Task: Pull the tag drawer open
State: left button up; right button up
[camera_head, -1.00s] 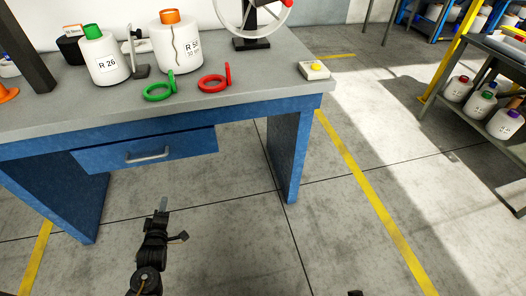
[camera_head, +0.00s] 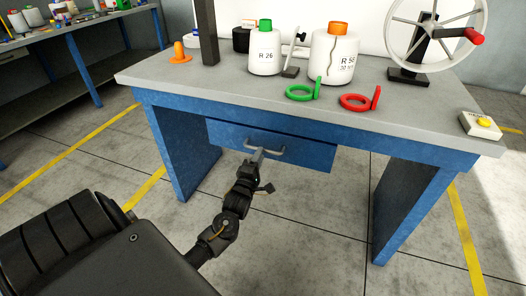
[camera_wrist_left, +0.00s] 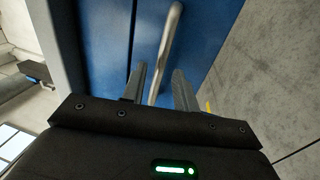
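The tag drawer (camera_head: 310,154) is a blue front under the grey bench top, and it looks closed. Its bare metal handle (camera_head: 278,152) sits mid-front. In the left wrist view, the handle (camera_wrist_left: 170,38) runs down between my two fingers. My right gripper is not in view.
Blue bench legs (camera_head: 185,150) flank the drawer.

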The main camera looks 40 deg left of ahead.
pick_arm(q)
jog(key=shift+x, duration=1.85)
grip_shut()
